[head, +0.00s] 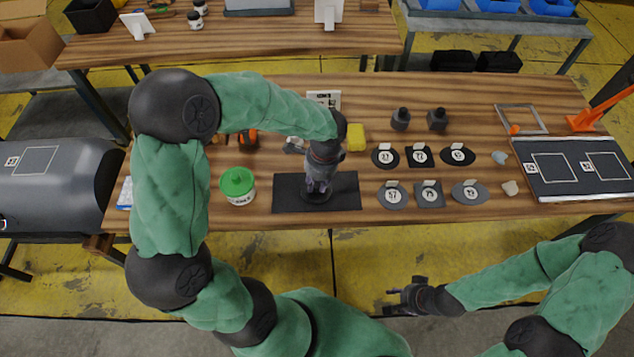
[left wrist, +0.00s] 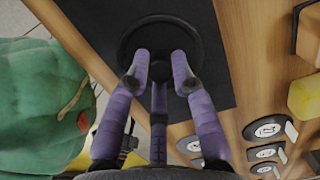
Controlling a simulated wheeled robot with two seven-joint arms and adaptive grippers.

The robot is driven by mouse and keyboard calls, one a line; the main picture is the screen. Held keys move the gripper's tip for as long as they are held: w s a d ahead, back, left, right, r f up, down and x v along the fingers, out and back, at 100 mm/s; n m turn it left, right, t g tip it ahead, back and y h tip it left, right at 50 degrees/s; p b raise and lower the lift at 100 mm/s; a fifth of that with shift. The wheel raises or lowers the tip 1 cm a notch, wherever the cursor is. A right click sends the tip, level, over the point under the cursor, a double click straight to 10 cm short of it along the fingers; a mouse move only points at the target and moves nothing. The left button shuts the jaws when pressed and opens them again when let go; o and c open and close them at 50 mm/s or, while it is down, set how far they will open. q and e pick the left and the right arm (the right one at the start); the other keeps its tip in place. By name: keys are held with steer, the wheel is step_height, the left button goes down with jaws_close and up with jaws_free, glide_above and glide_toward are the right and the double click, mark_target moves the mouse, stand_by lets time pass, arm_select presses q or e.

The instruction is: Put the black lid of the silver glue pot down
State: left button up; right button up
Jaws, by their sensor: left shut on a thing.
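The black round lid (left wrist: 165,32) is in the left wrist view, with its central knob between the fingers of my left gripper (left wrist: 160,75). My left gripper is shut on this lid. In the head view the left gripper (head: 318,188) points down over the black mat (head: 286,192), and the lid is a dark disc at its fingertips. The lid is at or just above the mat; I cannot tell if it touches. I cannot make out the silver glue pot; my left arm hides part of the table. My right gripper (head: 402,298) looks open and empty in front of the table.
A white pot with a green lid (head: 238,184) stands left of the mat. The mat is otherwise bare.

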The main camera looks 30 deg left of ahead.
arm_select(q)
steer(key=shift+f, duration=0.2)
steer(key=o, duration=0.9)
steer(key=shift+r, duration=0.1)
steer(key=r+p, duration=0.1)
steer(key=r, duration=0.3)
steer(key=r+p, duration=0.1)
steer(key=r, duration=0.3)
steer(key=d+r+p, duration=0.1)
steer(key=r+p, duration=0.1)
steer(key=r, duration=0.2)
steer(key=shift+w+d, duration=0.1)
steer(key=shift+w, duration=0.25)
